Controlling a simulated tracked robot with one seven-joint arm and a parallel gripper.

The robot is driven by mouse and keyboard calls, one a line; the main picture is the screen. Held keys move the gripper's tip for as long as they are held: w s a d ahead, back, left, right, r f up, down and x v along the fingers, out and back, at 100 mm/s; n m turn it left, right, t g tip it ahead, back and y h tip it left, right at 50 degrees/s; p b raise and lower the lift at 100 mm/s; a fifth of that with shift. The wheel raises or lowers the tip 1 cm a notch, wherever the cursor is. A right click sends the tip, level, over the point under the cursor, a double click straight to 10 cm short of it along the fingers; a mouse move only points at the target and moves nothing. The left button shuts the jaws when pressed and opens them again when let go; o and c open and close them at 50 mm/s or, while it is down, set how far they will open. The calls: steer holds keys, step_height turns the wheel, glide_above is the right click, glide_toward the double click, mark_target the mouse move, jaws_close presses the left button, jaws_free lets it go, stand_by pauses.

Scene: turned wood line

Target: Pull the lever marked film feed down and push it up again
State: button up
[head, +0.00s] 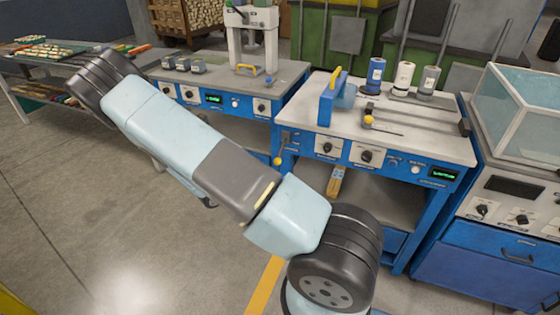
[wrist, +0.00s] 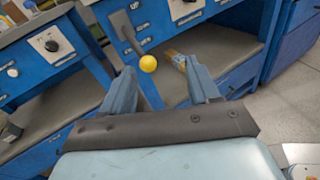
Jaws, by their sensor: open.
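A lever with a dark arm and a yellow ball knob (head: 277,161) is at the left front corner of the blue workbench (head: 345,150). Its marking is too small to read. In the wrist view the lever (wrist: 130,35) slants down from the blue front to its yellow ball. My gripper (wrist: 162,82) is open and empty there. The ball shows just beyond the fingertips, between them in the picture and nearer the left one; no contact is visible. In the head view my gripper is not visible.
The bench front has knobs and a small green display (head: 444,174). A yellow-brown block (head: 336,182) lies on the lower shelf, behind the right finger in the wrist view. Another blue bench (head: 225,100) stands to the left. A clear-covered cabinet (head: 520,115) stands right.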

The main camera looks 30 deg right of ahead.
mark_target(280, 160)
step_height(280, 160, down, 5)
steer(key=w+n+t, duration=0.1)
steer(key=n+t, duration=0.2)
steer(key=n, duration=0.1)
steer(key=shift+t, duration=0.3)
steer(key=x, duration=1.4)
steer(key=shift+w+a, duration=0.1)
jaws_close()
